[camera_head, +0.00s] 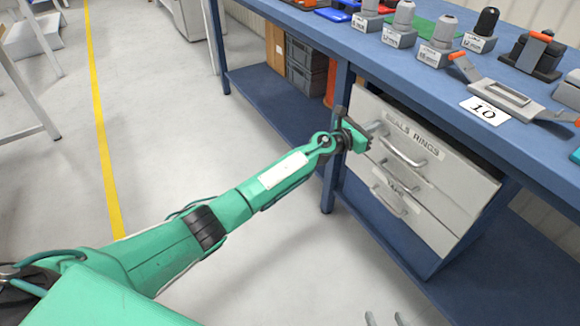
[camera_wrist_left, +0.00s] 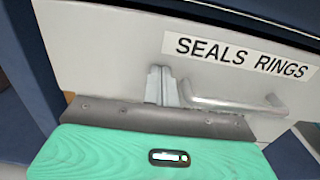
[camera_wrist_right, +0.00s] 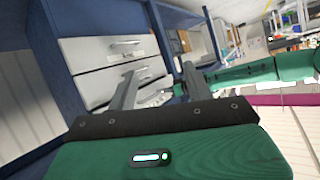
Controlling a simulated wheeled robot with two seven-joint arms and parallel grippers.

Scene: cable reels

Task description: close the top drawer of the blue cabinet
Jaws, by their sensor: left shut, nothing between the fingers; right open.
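The top drawer (camera_head: 432,160), grey and labelled SEALS RINGS, is in the blue cabinet under the bench. A dark gap shows above its front; how far it stands out is hard to tell. My left gripper (camera_head: 374,127) is shut and empty at the left part of the drawer front, by the handle's left end. In the left wrist view its closed fingers (camera_wrist_left: 161,86) are close against or touching the front (camera_wrist_left: 110,50), left of the handle (camera_wrist_left: 235,104). My right gripper (camera_wrist_right: 157,82) is open and empty, low in front of the cabinet; only its fingertips (camera_head: 385,319) show in the head view.
A lower drawer (camera_head: 425,222) labelled TAPE sits below. The blue bench top (camera_head: 400,70) above carries labelled blocks, tools and a card marked 10 (camera_head: 484,111). A bench leg (camera_head: 335,135) stands left of the drawers. The floor (camera_head: 170,80) at left is clear.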

